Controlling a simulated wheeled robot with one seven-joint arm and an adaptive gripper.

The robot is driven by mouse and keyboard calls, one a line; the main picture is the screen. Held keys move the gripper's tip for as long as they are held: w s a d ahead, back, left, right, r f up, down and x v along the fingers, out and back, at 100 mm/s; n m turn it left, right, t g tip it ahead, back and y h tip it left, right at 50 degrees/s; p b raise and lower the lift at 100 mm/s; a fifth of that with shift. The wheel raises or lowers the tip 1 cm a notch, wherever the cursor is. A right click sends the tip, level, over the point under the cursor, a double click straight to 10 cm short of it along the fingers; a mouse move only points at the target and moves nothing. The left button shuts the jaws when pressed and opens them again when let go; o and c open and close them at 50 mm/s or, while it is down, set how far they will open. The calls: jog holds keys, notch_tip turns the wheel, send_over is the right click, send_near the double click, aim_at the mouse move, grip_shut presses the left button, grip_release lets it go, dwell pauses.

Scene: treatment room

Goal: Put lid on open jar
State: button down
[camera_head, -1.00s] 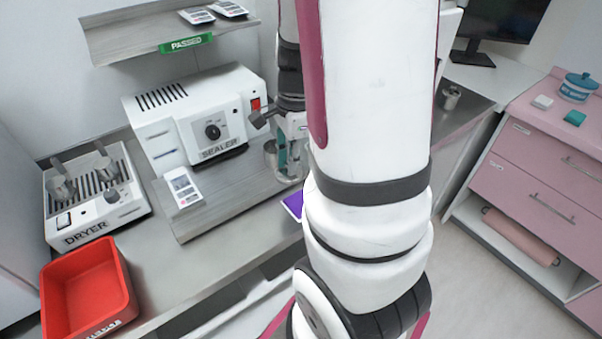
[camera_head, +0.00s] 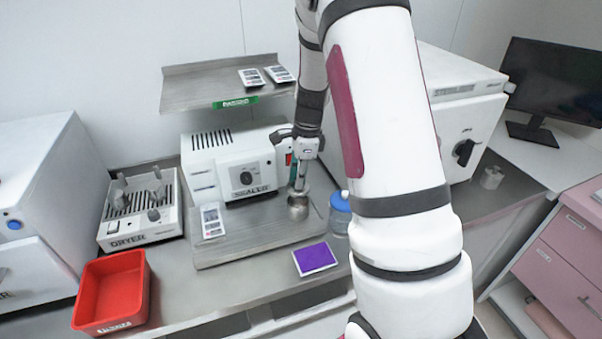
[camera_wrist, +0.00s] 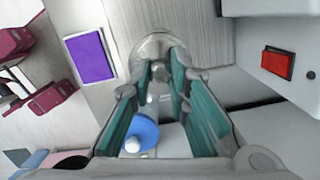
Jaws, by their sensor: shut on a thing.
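A shiny metal jar (camera_head: 298,205) stands on the grey board in front of the sealer. My gripper (camera_head: 299,184) is directly above it, pointing down. In the wrist view, the teal fingers of my gripper (camera_wrist: 163,72) close at the round metal jar top (camera_wrist: 152,46). They hold a small part there, apparently the lid's knob; the fingers and glare hide whether lid and rim touch.
The sealer (camera_head: 207,174) is close behind, its red switch (camera_wrist: 277,63) near my gripper. A purple pad (camera_head: 315,259) lies in front. A dryer (camera_head: 140,228) and red bin (camera_head: 111,290) stand left. A shelf (camera_head: 200,88) hangs above; a small metal cup (camera_head: 491,177) stands right.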

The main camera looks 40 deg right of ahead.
jog(key=shift+f+b, duration=0.55)
jog(key=shift+f, duration=1.7)
jog(key=shift+f, duration=0.2)
dwell(0.6)
jog(key=c, duration=1)
grip_release()
jog(key=shift+o, duration=0.2)
jog(key=shift+r, duration=0.1)
jog(key=shift+r+p, duration=0.75)
jog(key=shift+r, duration=2.65)
jog(key=shift+c, duration=0.2)
grip_shut()
